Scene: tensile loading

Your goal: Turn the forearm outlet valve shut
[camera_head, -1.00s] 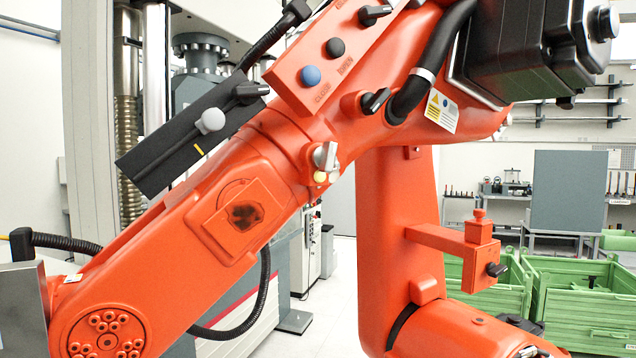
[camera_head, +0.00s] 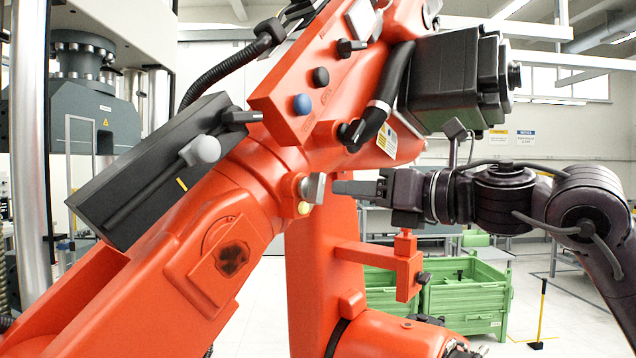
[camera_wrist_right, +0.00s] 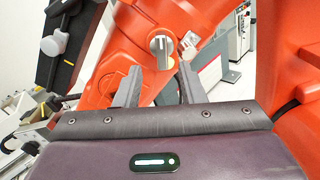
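A silver valve knob (camera_head: 312,188) sits on the side of the orange robot arm's forearm (camera_head: 205,235), beside a small yellow dot. The right wrist view shows the knob (camera_wrist_right: 161,46) face on, with its raised grip nearly upright. My right gripper (camera_head: 336,187) comes in from the right, level with the knob, its fingertips close to it. In the right wrist view my right gripper (camera_wrist_right: 160,66) is open, with one finger on each side below the knob. Nothing is between the fingers. Contact with the knob cannot be told. My left gripper is out of view.
An orange panel with a blue button (camera_head: 302,104) and dark knobs is above the valve. A black box with a grey knob (camera_head: 200,150) juts out at the left. An orange bracket (camera_head: 400,262) stands below my right gripper. Green crates (camera_head: 470,297) are behind on the floor.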

